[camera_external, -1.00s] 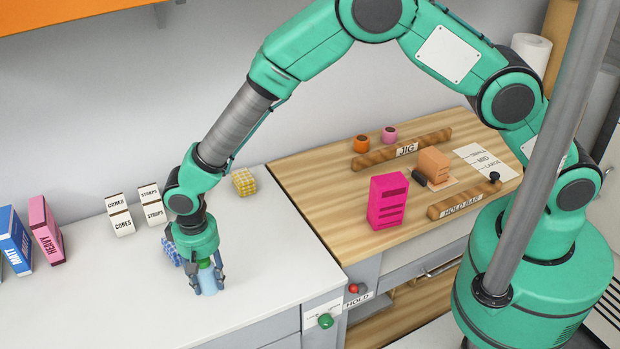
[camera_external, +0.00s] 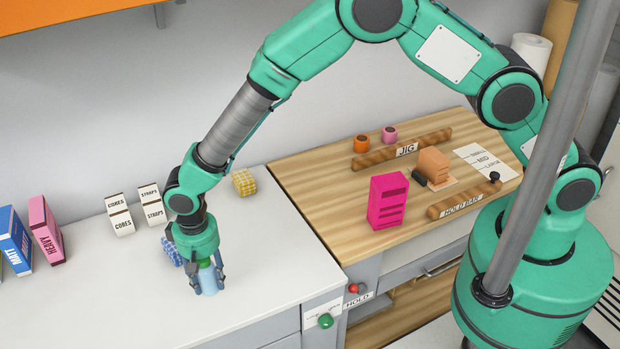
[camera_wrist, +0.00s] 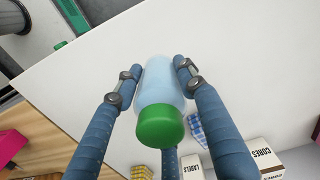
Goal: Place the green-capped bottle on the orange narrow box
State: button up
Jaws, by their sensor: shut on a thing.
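The light-blue bottle (camera_external: 209,287) with a green cap stands upright on the white counter, below my gripper (camera_external: 207,277). In the wrist view the bottle (camera_wrist: 163,82) and its green cap (camera_wrist: 160,126) lie between my blue fingers, which are shut on the body. An orange block-shaped box (camera_external: 433,166) stands on the wooden bench, to the right of the bottle and behind a magenta box; it is the only orange box I see, and its narrowness is hard to judge.
The magenta box (camera_external: 387,201) stands on the wooden bench. A blue checked cube (camera_external: 171,252) is just behind my gripper; a yellow checked cube (camera_external: 244,182) is farther back. Labelled boxes (camera_external: 121,214) stand at left. Wooden bars (camera_external: 461,198) cross the bench. The counter's front right is clear.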

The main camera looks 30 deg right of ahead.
jog(key=shift+w, duration=0.1)
jog(key=w+d+r+m+p, duration=0.1)
jog(key=w+d+m, duration=0.1)
jog(key=w+d, duration=0.65)
jog(key=w+d+r+m+p, duration=0.1)
jog(key=w+d+r+m, duration=0.15)
jog(key=d, duration=1.05)
jog(key=w+d+r+m+p, duration=0.1)
jog(key=w+d+m, duration=0.2)
jog(key=w+d, duration=0.55)
jog(key=s+d+r+m+p, duration=0.1)
jog(key=d+m, duration=0.1)
jog(key=d, duration=1)
jog(key=s+d+r+m+p, duration=0.1)
jog(key=s+d+m, duration=0.15)
jog(key=d, duration=0.95)
jog(key=s+d+r+m+p, duration=0.1)
jog(key=s+d+m, duration=0.1)
jog(key=s+d, duration=0.3)
jog(key=s+d+r+m+p, duration=0.1)
jog(key=s+d+m, duration=0.2)
jog(key=d, duration=0.9)
jog(key=s+d+r+m+p, duration=0.1)
jog(key=s+d+m, duration=0.2)
jog(key=s+d, duration=0.5)
jog(key=shift+s+d, duration=0.4)
jog(key=shift+s, duration=0.1)
